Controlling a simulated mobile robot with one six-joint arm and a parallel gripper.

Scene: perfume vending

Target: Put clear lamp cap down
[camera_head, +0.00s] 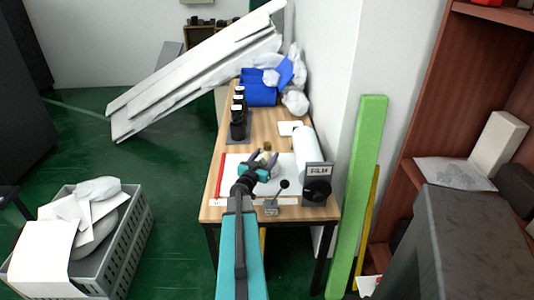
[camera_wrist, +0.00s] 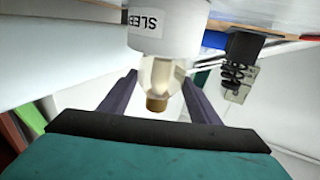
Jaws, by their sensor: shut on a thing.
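The clear lamp cap (camera_wrist: 160,76), a pale see-through piece with a brass-coloured end (camera_wrist: 157,104), is between the two purple fingers in the wrist view. My gripper (camera_head: 264,162) is shut on it above the white sheet on the wooden table (camera_head: 284,129). In the head view only a small brownish bit (camera_head: 267,147) shows between the fingers. In the wrist view a white cylinder (camera_wrist: 185,25) with a label starting "SLEE" is close by the cap; I cannot tell if they touch.
Several black bottles (camera_head: 238,126) stand along the table's left edge. A blue bin (camera_head: 259,88) is at the back. A white roll (camera_head: 306,153), a FILM sign (camera_head: 318,170) and a black-knobbed lever (camera_head: 284,185) stand at right and front. White boards (camera_head: 190,76) slant beyond the table.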

